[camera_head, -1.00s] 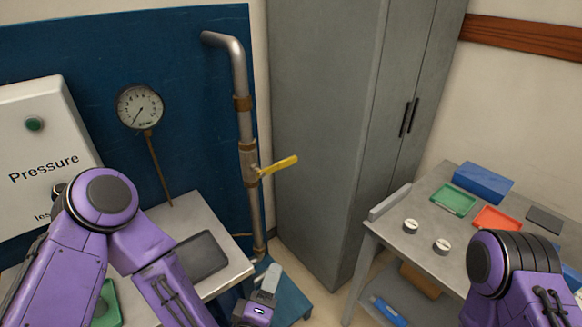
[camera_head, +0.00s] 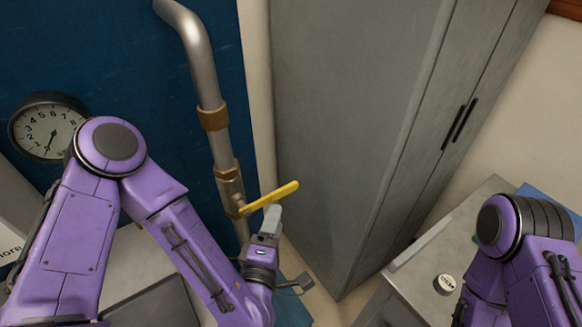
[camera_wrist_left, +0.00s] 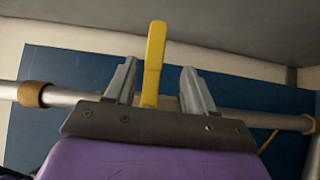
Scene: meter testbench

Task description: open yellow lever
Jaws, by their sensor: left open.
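The yellow lever (camera_head: 268,199) sticks out to the right from a brass valve (camera_head: 229,186) on the vertical grey pipe (camera_head: 201,70). In the head view my left gripper (camera_head: 271,220) is at the lever, just below its middle. In the left wrist view the lever (camera_wrist_left: 154,62) stands between the two fingers of the open left gripper (camera_wrist_left: 158,85), with a gap on each side; it lies nearer the left finger. My right arm shows at the right edge of the head view, but its gripper is out of the frame.
A tall grey cabinet (camera_head: 350,110) stands close behind and to the right of the lever. A round gauge (camera_head: 45,128) is on the blue panel at left. A grey table (camera_head: 425,275) with a white round knob (camera_head: 445,284) stands at lower right.

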